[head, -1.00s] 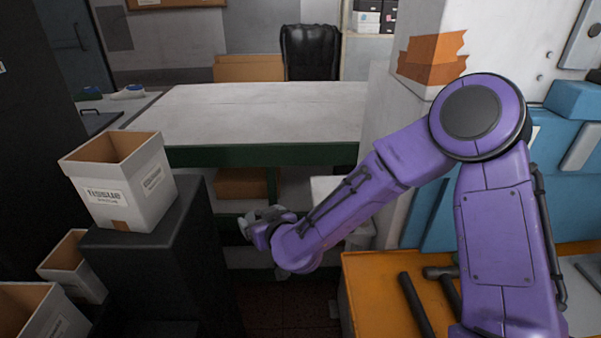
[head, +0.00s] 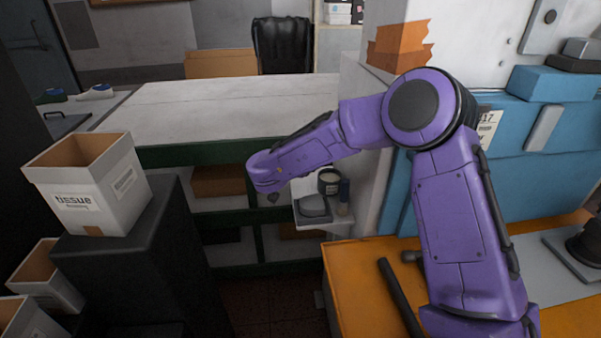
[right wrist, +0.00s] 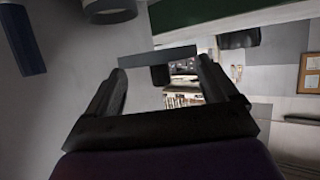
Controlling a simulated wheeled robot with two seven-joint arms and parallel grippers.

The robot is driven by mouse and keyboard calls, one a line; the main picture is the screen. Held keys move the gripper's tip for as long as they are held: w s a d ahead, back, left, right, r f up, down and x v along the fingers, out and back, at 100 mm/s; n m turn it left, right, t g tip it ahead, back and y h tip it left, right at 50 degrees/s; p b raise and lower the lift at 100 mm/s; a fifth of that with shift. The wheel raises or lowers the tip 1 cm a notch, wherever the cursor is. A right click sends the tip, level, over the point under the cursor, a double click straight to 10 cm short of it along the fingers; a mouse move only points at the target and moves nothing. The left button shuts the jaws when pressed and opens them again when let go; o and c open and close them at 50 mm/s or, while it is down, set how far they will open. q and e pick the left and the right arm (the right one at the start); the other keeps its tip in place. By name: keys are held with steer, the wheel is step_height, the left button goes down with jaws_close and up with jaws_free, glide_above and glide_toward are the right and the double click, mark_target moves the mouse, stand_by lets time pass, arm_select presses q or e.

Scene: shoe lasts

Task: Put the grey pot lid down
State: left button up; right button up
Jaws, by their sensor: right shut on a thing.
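The grey pot lid (right wrist: 150,57) shows nearly edge-on in the right wrist view, as a flat grey bar with a dark knob-like part. My right gripper (right wrist: 158,68) is shut on it, with one dark finger at each side. In the head view my purple right arm reaches to the left, and only a small dark tip of the right gripper (head: 272,197) shows below the wrist. The lid cannot be made out there. The tip is left of a small pale shelf (head: 335,229) and apart from it. My left gripper is not in view.
A long pale table (head: 220,105) is behind. A tissue box (head: 90,185) stands on a black pedestal at left. An orange worktop (head: 365,290) is at front right.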

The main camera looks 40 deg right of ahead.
steer(key=w+d+f, duration=0.1)
steer(key=w+d, duration=0.1)
steer(key=w, duration=0.1)
steer(key=w+d+f, duration=0.1)
steer(key=shift+w+f+p, duration=0.2)
steer(key=shift+f+p, duration=0.1)
steer(key=shift+p, duration=0.05)
glide_above(300, 180)
steer(key=f, duration=0.5)
steer(key=shift+s+a, duration=0.1)
steer(key=shift+s, duration=0.1)
step_height(300, 180, down, 4)
steer(key=shift+w+r+p, duration=0.15)
steer(key=shift+r+p, duration=0.1)
steer(key=shift+p, duration=0.15)
steer(key=shift+f+b, duration=0.35)
steer(key=shift+f, duration=0.3)
steer(key=o, duration=0.8)
steer(key=shift+r, duration=0.15)
